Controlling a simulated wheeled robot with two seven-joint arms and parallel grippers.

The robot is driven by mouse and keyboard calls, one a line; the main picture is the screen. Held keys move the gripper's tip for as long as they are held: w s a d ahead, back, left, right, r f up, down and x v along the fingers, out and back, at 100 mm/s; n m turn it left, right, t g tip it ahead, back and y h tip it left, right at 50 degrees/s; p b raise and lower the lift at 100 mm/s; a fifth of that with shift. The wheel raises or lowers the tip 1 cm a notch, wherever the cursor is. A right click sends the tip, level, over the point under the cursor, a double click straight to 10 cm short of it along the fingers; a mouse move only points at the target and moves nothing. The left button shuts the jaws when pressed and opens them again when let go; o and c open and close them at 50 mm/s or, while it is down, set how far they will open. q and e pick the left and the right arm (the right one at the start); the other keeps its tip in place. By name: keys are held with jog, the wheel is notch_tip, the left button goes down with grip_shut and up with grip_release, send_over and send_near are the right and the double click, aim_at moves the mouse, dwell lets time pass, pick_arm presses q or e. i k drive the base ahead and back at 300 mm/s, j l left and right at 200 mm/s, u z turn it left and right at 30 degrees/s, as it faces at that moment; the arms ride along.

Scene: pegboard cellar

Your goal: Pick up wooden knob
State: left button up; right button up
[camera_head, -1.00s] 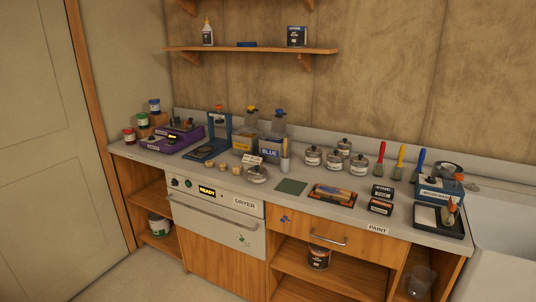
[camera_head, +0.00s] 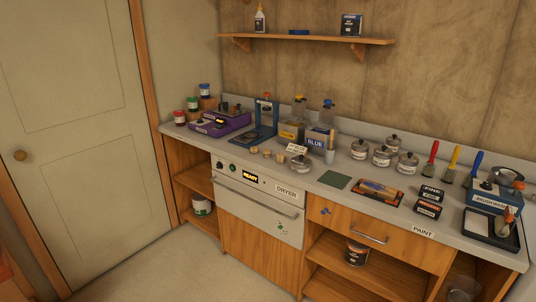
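Several small light-wood knobs sit in a loose group on the grey counter (camera_head: 225,146). One wooden knob (camera_head: 254,150) is at the left, one (camera_head: 267,154) in the middle and another (camera_head: 280,157) at the right. They are small in view, so their exact shape is hard to tell. They stand in front of the blue press (camera_head: 265,118) and left of a round metal dish (camera_head: 300,163) with a label card. Neither of my grippers is in view.
Behind the knobs are yellow and blue bottles (camera_head: 318,138). A purple machine (camera_head: 222,122) is at the left, several lidded pots (camera_head: 382,155) at the right. The dryer front (camera_head: 256,197) is below. Floor (camera_head: 150,260) before the cabinet is clear; a door (camera_head: 75,130) is left.

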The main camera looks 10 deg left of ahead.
aim_at(266, 152)
jog(key=i+j, duration=0.4)
jog(key=i, duration=0.15)
jog(key=i+j, duration=0.4)
jog(key=i, duration=0.15)
jog(key=i+j, duration=0.4)
jog(key=i, duration=0.15)
jog(key=i+j, duration=0.4)
jog(key=i, duration=0.15)
jog(key=i+j, duration=0.35)
jog(key=i, duration=0.2)
